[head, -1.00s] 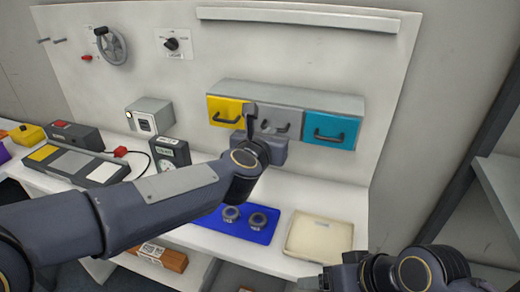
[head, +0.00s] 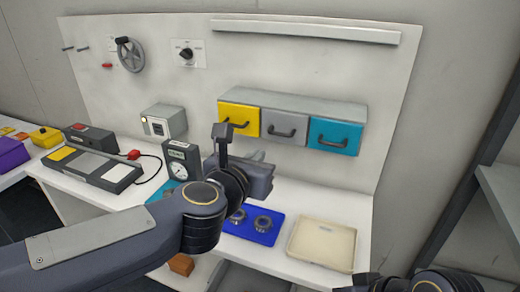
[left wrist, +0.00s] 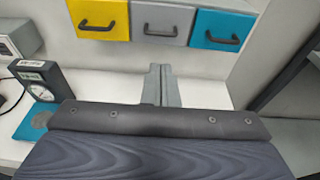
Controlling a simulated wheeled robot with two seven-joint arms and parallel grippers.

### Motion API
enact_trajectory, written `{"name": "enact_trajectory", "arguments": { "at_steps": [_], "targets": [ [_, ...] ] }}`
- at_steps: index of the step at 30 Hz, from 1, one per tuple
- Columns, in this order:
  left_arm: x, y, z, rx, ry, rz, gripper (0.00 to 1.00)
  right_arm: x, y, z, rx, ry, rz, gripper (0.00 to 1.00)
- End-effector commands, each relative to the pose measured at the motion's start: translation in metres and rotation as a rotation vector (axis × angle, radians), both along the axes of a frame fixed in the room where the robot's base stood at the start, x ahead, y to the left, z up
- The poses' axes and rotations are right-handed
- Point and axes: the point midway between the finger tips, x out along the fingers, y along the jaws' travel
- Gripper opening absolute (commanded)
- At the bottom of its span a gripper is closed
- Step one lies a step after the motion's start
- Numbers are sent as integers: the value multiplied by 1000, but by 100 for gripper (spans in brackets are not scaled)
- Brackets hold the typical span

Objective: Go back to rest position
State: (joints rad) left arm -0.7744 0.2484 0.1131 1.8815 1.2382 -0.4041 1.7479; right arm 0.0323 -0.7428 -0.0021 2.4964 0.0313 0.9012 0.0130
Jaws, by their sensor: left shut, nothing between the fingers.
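My left gripper (head: 255,157) is in front of the drawer unit in the head view, above the white workbench. In the left wrist view its two grey fingers (left wrist: 160,85) are together with nothing between them. The drawer unit has a yellow drawer (head: 239,118), a grey drawer (head: 284,126) and a teal drawer (head: 333,136), all closed. The gripper is apart from the drawers. My right arm (head: 425,281) shows only in part at the bottom right; its fingers cannot be made out.
A blue mat (head: 262,238) with two round grey parts and a cream tray (head: 322,262) lie on the bench. A dial gauge (head: 181,160) stands left of my left gripper. A grey box (head: 164,122) and a black panel (head: 92,167) are further left. A shelf is at right.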

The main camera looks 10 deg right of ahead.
Motion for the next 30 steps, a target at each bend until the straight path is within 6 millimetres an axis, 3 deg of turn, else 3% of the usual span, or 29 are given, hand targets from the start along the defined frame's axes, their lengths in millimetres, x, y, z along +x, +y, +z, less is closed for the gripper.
{"name": "enact_trajectory", "arguments": {
  "at_steps": [4,8,12,18,24,30],
  "targets": [
    [-2,28,7,106,-97,-50,0,0,0,0,0,0,0,74],
    [-14,90,7,444,-344,-196,0,0,0,0,0,0,0,74],
    [-59,172,-35,1002,-623,-447,0,0,0,0,0,0,0,74],
    [-141,255,-121,1600,-790,-893,0,0,0,0,0,0,0,74],
    [-201,298,-176,1833,-814,-1260,0,0,0,0,0,0,0,74],
    [-218,309,-190,1872,-818,-1378,0,0,0,0,0,0,0,74]
  ]
}}
